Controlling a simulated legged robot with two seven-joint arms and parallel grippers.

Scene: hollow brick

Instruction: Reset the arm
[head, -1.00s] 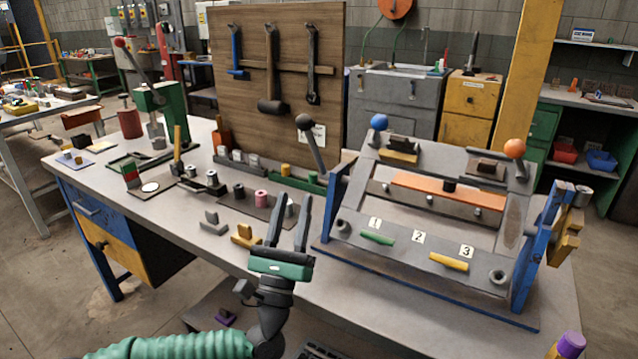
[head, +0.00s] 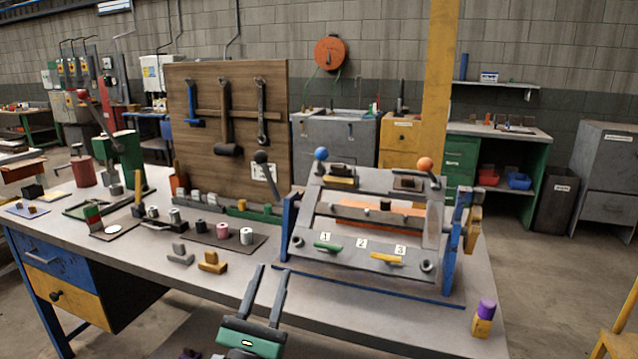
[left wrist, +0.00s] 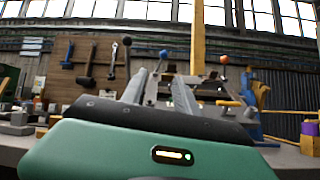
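My left gripper (head: 268,289) is in front of the workbench's near edge in the head view, its two dark fingers pointing up and apart with nothing between them. It also shows in the left wrist view (left wrist: 150,84), fingers open towards the bench and empty. My right gripper is in neither view. The grey workbench (head: 130,232) carries a tilted fixture frame (head: 385,260) with blue supports, to the right of and beyond my left gripper.
A wooden tool board (head: 228,130) stands at the back of the bench. Small grey (head: 180,256) and yellow (head: 212,263) blocks lie left of my gripper. A purple-and-yellow piece (head: 484,318) is at the right front corner. Open floor lies to the right.

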